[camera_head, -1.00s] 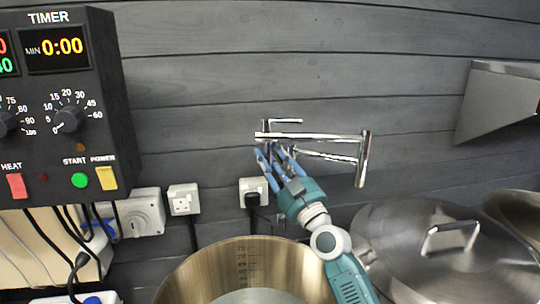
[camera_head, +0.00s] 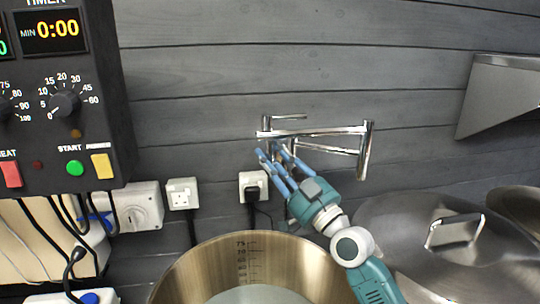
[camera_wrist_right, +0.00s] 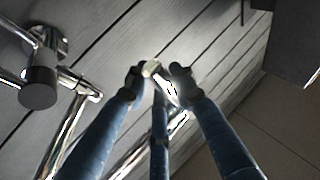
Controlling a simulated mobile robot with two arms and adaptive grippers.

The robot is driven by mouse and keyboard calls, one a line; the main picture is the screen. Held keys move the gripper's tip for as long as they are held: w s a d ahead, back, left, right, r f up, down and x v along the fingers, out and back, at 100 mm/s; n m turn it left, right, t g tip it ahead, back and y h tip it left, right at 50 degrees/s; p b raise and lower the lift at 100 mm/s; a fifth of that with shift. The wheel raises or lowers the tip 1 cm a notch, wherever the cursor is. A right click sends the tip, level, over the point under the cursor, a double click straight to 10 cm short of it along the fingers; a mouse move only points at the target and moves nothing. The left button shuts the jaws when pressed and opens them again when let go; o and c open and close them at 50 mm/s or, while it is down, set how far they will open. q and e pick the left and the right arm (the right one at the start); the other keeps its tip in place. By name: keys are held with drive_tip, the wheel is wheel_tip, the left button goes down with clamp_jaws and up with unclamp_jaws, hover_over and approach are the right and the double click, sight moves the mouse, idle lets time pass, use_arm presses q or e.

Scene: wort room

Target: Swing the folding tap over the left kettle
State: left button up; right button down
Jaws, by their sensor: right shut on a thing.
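The chrome folding tap (camera_head: 335,131) is on the grey plank wall. Its two thin arms reach right to an upright joint (camera_head: 366,150), and a small lever (camera_head: 290,117) sits at its left end. My right gripper (camera_head: 270,156) has its blue fingers up at the tap's left part, under the upper arm. In the right wrist view the gripper (camera_wrist_right: 158,78) is shut on a shiny tap end (camera_wrist_right: 165,85). The left kettle (camera_head: 205,262), open and brass-coloured inside, stands below with pale contents. The tap's end is behind its back rim in the picture. My left gripper is out of view.
A lidded steel kettle (camera_head: 400,220) stands right of the open one. A black timer box (camera_head: 100,130) is at the left, with sockets (camera_head: 183,193) and cables below it. A steel hood or shelf (camera_head: 505,95) juts in at the upper right.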

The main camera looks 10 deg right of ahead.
drive_tip(key=s+d+n+g+y+b, duration=0.1)
drive_tip(key=s+b, duration=0.3)
drive_tip(key=s, duration=0.7)
drive_tip(key=shift+d+n+g+y, duration=0.4)
drive_tip(key=shift+d+y, duration=0.05)
drive_tip(key=shift+y, duration=0.35)
drive_tip(key=c, duration=1.7)
unclamp_jaws()
